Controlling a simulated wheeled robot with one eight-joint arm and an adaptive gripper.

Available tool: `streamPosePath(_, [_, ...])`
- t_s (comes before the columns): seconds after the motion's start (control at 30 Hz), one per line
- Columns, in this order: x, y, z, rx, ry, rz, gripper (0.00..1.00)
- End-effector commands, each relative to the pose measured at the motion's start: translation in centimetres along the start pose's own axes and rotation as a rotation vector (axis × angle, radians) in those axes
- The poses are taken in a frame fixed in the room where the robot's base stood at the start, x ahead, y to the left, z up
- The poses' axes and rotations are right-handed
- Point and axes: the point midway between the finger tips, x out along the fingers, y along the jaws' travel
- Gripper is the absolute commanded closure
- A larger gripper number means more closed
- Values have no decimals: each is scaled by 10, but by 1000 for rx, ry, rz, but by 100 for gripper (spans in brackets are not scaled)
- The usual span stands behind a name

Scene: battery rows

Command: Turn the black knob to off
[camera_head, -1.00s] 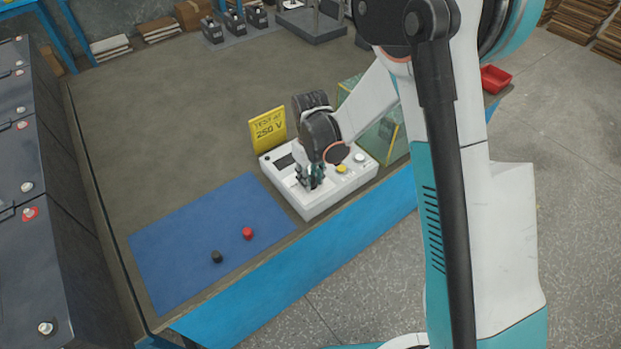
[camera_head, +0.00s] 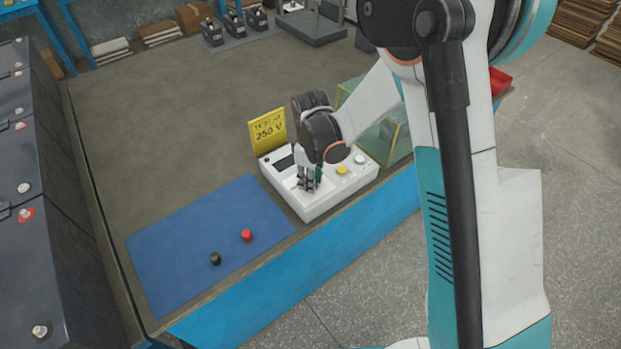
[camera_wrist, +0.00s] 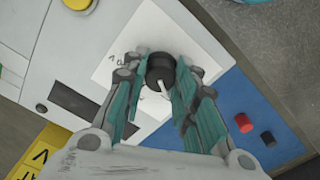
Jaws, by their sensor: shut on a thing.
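The black knob (camera_wrist: 161,70) sits on a white panel plate in the wrist view, with a white pointer mark on it. My gripper (camera_wrist: 158,85) has its teal fingers on either side of the knob and is shut on it. In the head view my gripper (camera_head: 309,180) points down onto the white tester box (camera_head: 310,207) at the bench's front edge. The knob is hidden there behind the fingers. The lettering on the plate is too small and partly covered to read.
A yellow sign reading 250 V (camera_head: 267,130) stands behind the box. A yellow button (camera_head: 341,170) and a white button (camera_head: 360,159) are on its right. A blue mat (camera_head: 190,235) with a red cap (camera_head: 246,236) and a black cap (camera_head: 215,259) lies left.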

Motion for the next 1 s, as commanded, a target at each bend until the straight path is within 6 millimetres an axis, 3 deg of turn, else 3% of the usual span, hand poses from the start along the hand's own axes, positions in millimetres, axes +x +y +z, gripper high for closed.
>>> streamPosePath(0.27, [0,0,0,0,0,0,97])
streamPosePath(0.3, [0,0,0,0,0,0,66])
streamPosePath(0.37, [0,0,0,0,0,0,53])
streamPosePath(0.77, [-3,0,0,0,0,0,52])
streamPosePath(1.0, [-35,0,0,0,0,0,52])
